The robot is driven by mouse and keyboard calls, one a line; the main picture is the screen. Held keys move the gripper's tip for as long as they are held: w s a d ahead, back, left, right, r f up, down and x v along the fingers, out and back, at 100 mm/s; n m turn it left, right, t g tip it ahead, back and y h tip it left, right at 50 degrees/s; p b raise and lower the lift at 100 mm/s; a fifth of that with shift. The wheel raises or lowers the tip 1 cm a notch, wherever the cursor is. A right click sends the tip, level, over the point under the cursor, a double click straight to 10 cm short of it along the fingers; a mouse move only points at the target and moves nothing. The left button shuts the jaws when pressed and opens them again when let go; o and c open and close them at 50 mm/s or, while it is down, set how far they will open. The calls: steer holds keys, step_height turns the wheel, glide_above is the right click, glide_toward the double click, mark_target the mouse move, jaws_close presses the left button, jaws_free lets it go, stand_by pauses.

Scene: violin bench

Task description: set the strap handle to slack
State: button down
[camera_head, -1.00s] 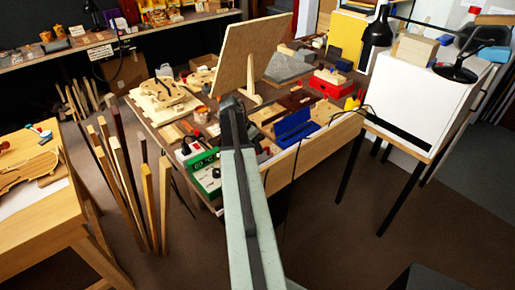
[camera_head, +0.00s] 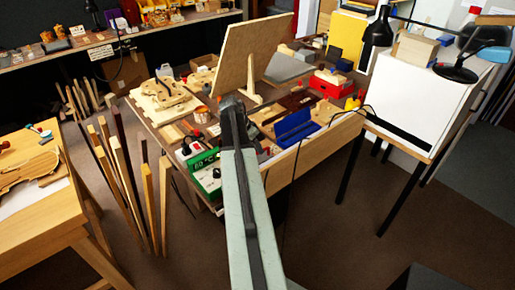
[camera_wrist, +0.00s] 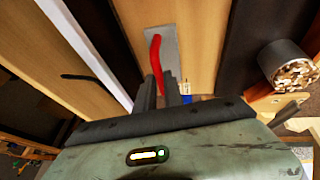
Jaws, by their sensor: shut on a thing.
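In the wrist view a red handle (camera_wrist: 157,52), which looks like the strap handle, stands out against a grey metal plate (camera_wrist: 161,36) on pale wood. The fingers hide where the handle ends. In the head view my arm reaches over the bench and hides the handle; I cannot make out the fingertips there.
The wooden bench (camera_head: 330,134) carries a tilted board (camera_head: 250,52), a blue case (camera_head: 297,126), a green device (camera_head: 205,172) and a violin body in a form (camera_head: 165,93). A cylindrical container (camera_wrist: 283,62) stands right of the handle in the wrist view. Wood strips stand left of the bench.

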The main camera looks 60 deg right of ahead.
steer(key=w, duration=0.2)
steer(key=w+d, duration=0.1)
steer(key=w, duration=0.1)
steer(key=w+d, duration=0.1)
steer(key=w, duration=0.2)
steer(key=shift+d, duration=0.2)
steer(key=c, duration=1.5)
jaws_free()
steer(key=shift+w, duration=0.1)
steer(key=shift+o, duration=0.2)
steer(key=shift+r, duration=0.25)
steer(key=p+v, duration=0.7)
steer(key=shift+a, duration=0.2)
